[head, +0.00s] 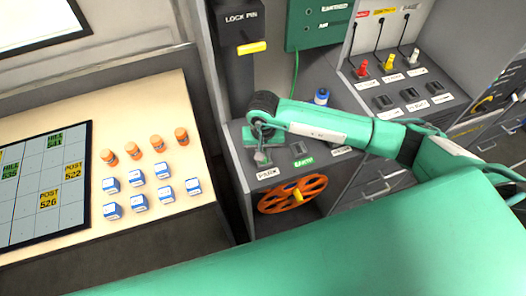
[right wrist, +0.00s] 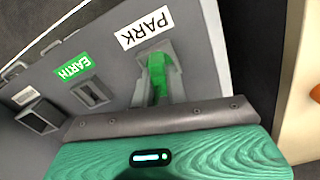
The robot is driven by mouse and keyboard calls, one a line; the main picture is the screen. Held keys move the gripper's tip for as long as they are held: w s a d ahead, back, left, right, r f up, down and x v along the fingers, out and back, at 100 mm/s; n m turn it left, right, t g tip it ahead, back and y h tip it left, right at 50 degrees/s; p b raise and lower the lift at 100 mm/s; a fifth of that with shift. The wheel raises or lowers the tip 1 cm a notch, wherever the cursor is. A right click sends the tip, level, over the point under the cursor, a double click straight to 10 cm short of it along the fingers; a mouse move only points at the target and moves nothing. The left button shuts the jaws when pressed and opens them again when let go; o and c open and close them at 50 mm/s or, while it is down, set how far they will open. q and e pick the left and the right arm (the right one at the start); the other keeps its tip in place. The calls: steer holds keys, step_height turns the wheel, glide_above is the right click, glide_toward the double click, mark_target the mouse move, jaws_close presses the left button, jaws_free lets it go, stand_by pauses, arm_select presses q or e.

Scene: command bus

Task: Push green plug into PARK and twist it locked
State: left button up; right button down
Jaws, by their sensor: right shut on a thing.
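The green plug (right wrist: 157,72) shows in the right wrist view at the grey PARK socket (right wrist: 167,48), beside the white PARK label (right wrist: 144,28). My right gripper (right wrist: 163,95) is shut on the plug. How deep the plug sits and whether it is turned to a lock, I cannot tell. In the head view my right gripper (head: 262,156) is over the console's left end, just above the PARK label (head: 268,173); the wrist and fingers hide most of the plug there. My left gripper is not in view.
The EARTH socket (right wrist: 93,92) lies beside PARK. A blue-capped item (head: 321,97) stands behind my arm. A green cable (head: 295,78) hangs from the green panel (head: 318,25). An orange wheel (head: 293,195) sits below. The map table (head: 190,105) holds orange and blue-white pieces.

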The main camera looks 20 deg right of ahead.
steer(key=shift+s+f+m, duration=0.1)
steer(key=shift+m, duration=0.4)
steer(key=shift+d+m+b, duration=0.1)
steer(key=shift+m+b, duration=0.2)
steer(key=shift+m, duration=1.7)
steer(key=shift+m, duration=1)
steer(key=c, duration=1.3)
jaws_free()
steer(key=shift+c, duration=0.2)
